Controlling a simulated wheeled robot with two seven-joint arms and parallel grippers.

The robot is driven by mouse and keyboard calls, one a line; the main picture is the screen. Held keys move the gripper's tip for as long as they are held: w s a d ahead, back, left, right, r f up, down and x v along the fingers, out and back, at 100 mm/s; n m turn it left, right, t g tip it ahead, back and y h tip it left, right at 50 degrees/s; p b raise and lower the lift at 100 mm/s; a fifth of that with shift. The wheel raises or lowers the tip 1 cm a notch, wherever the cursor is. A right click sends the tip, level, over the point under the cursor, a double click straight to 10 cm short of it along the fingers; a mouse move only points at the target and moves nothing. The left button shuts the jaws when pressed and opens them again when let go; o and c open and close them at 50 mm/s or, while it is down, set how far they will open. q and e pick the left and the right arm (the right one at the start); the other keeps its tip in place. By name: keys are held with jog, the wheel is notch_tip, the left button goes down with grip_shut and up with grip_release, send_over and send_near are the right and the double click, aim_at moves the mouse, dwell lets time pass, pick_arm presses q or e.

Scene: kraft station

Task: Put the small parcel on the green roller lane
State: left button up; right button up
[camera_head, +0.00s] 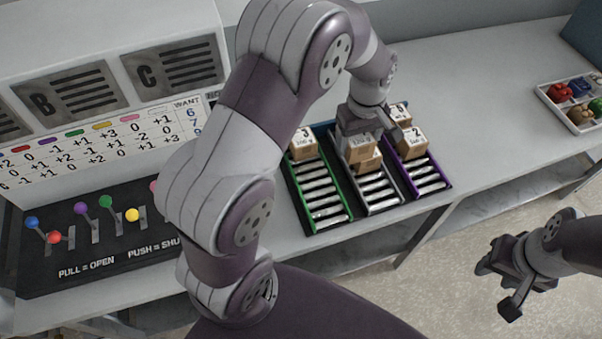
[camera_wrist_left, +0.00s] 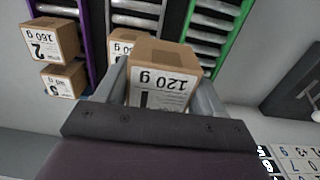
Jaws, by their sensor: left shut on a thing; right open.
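My left gripper (camera_head: 362,125) is shut on a brown parcel (camera_wrist_left: 160,75) with a white label reading 120 g. In the head view this parcel (camera_head: 355,144) is over the grey middle lane (camera_head: 382,204), partly hidden by the gripper. The green roller lane (camera_head: 324,204) is left of it, with one parcel (camera_head: 303,146) at its far end and bare rollers nearer. In the left wrist view the green lane (camera_wrist_left: 238,12) is at upper right. My right gripper (camera_head: 499,288) is open and empty, away from the table over the floor.
Another parcel (camera_head: 369,162) sits on the grey lane, close to the held one. The purple lane (camera_head: 428,184) at right holds parcels (camera_head: 411,141). A lever panel (camera_head: 100,255) stands left of the lanes. A white tray of coloured items (camera_head: 546,92) is at far right.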

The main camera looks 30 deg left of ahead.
pick_arm(q)
jog(key=s+a+f+p, duration=0.1)
jog(key=s+a+f, duration=0.1)
jog(key=a+f, duration=0.1)
send_over(313, 177)
notch_tip(313, 177, down, 3)
jog(key=shift+s+a+r+p, duration=0.1)
jog(key=shift+a+p, duration=0.05)
jog(key=shift+p, duration=0.3)
jog(key=f, duration=0.4)
jog(key=shift+d+p, duration=0.3)
jog(key=shift+p, duration=0.05)
jog(key=shift+w+f, duration=0.15)
jog(key=shift+w, duration=0.1)
jog(key=shift+s+a, duration=0.15)
jog(key=shift+f, duration=0.1)
jog(key=o, duration=0.9)
jog(key=shift+c, duration=0.2)
jog(key=shift+o, duration=1.2)
pick_arm(e)
jog(key=shift+w+d+r, duration=0.2)
jog(key=shift+r, duration=0.4)
jog(key=shift+w+d+r, duration=0.2)
jog(key=shift+r, duration=0.4)
